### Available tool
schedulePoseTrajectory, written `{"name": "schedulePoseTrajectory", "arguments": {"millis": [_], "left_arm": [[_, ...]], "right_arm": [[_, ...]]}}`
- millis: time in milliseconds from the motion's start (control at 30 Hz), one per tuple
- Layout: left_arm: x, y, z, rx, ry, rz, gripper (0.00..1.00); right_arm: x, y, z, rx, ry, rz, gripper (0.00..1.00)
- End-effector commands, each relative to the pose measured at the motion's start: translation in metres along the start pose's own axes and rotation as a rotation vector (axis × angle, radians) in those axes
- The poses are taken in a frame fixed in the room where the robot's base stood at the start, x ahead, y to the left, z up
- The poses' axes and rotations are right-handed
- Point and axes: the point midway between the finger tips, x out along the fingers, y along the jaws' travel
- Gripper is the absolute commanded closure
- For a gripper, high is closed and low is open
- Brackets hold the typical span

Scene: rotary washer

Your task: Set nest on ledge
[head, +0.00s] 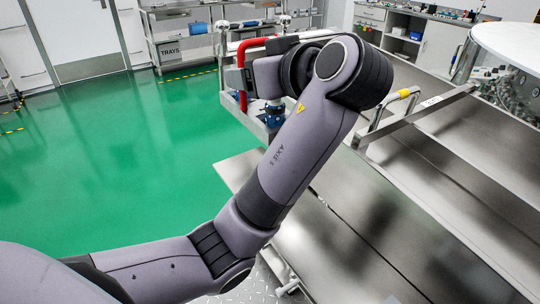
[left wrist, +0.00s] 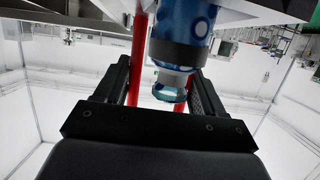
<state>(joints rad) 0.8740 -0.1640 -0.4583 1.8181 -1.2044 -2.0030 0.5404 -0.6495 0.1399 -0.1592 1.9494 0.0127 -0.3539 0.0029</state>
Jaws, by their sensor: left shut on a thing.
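My left arm reaches up across the head view, and its gripper (head: 250,80) is partly hidden behind my wrist. The nest (head: 250,122) appears to be a pale metal plate with a red tubular handle (head: 243,55) and blue fittings (head: 273,116). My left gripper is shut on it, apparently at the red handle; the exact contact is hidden. In the left wrist view, red bars (left wrist: 138,60) and a blue fitting (left wrist: 183,35) show between the fingers (left wrist: 160,85). A steel ledge (head: 236,164) lies below the nest, apart from it; whether this is the task's ledge I cannot tell. My right gripper is out of view.
Broad steel panels (head: 400,230) fill the lower right. A metal rail (head: 425,108) with a yellow grip (head: 405,93) runs above them. A round white-topped unit (head: 512,45) stands at the right edge. A tray rack (head: 185,35) stands behind. The green floor (head: 120,150) is clear.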

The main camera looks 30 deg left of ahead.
Motion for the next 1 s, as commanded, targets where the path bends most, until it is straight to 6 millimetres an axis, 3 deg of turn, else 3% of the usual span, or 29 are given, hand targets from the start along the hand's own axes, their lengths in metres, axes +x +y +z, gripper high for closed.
{"name": "schedulePoseTrajectory", "arguments": {"millis": [200, 400, 833, 1000], "left_arm": [[0.018, -0.001, 0.056, 0.006, 0.004, -0.003, 1.00], [0.030, -0.001, 0.095, 0.002, 0.003, -0.001, 1.00], [0.045, 0.000, 0.142, 0.003, 0.003, -0.001, 1.00], [0.046, 0.000, 0.148, -0.002, 0.003, 0.002, 1.00]], "right_arm": [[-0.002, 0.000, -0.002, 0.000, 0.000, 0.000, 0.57], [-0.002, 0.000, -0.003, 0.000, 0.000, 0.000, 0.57], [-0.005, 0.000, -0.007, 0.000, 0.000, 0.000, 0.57], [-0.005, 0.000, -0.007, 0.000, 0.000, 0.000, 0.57]]}}
